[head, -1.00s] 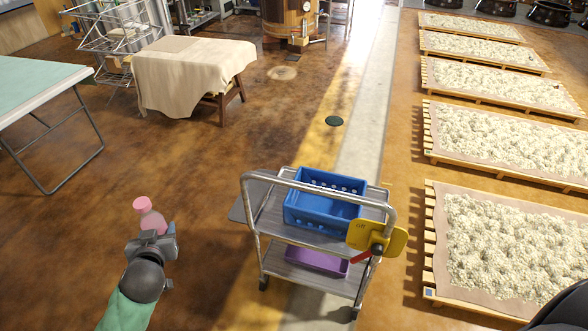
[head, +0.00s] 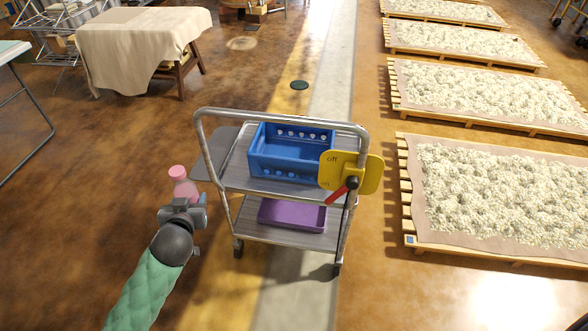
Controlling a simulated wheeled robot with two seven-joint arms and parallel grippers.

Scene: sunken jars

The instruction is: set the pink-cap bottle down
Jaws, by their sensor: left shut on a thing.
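The pink-cap bottle (head: 183,185) is upright in the head view, left of the cart, with its pink cap and pinkish body showing above the jaws. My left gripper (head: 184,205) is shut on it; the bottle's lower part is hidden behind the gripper. The bottle is near the left edge of a metal cart (head: 232,180), close to a grey side flap (head: 213,150). I cannot tell its exact height. My right gripper is not in view.
A blue crate (head: 262,172) stands on the cart's top shelf, and a purple tray (head: 290,214) lies on the lower shelf. A yellow sign with a red lever (head: 365,172) hangs at the cart's near right corner. Pallets of pale material (head: 480,200) line the right.

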